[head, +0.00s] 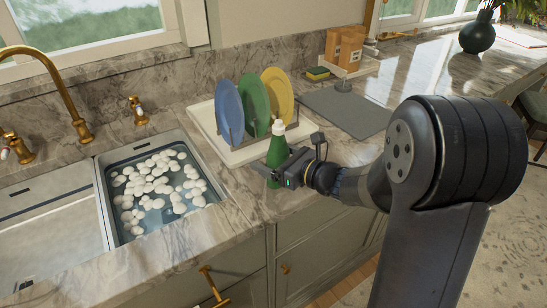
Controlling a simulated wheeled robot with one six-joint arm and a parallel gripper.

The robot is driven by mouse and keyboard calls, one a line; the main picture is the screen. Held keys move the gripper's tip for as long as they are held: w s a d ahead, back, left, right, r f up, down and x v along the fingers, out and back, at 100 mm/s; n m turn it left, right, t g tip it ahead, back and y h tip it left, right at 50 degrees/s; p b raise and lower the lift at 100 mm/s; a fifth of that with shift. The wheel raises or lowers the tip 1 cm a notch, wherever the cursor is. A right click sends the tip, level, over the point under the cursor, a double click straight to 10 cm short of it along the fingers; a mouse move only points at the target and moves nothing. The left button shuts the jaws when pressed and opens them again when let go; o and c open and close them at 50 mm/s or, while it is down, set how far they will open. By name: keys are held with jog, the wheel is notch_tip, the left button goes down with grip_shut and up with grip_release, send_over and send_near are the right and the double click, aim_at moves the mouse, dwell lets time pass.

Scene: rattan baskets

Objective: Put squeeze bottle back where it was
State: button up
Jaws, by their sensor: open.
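A green squeeze bottle (277,150) with a white cap stands upright on the marble counter near its front edge, just in front of the dish rack. My gripper (270,172) is at the lower part of the bottle, reaching in from the right. Its jaws are open, and a finger shows in front of the bottle's body. The gripper hides part of the bottle's lower right side. I cannot tell whether the fingers touch it.
A white dish rack (207,121) holds blue, green and yellow plates behind the bottle. A sink (110,185) with water and white foam lies to the left. A grey mat (350,112) and a sponge (317,73) are behind right. Bare counter (225,214) lies between sink and bottle.

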jog(key=shift+r, duration=0.15)
jog(key=shift+s+d, duration=0.15)
jog(key=shift+d, duration=0.15)
jog(key=v, duration=1.1)
jog(key=shift+s, duration=0.2)
jog(key=x, duration=1.2)
jog(key=shift+w, duration=0.15)
jog(key=shift+d+r, duration=0.1)
jog(key=shift+r, duration=1.2)
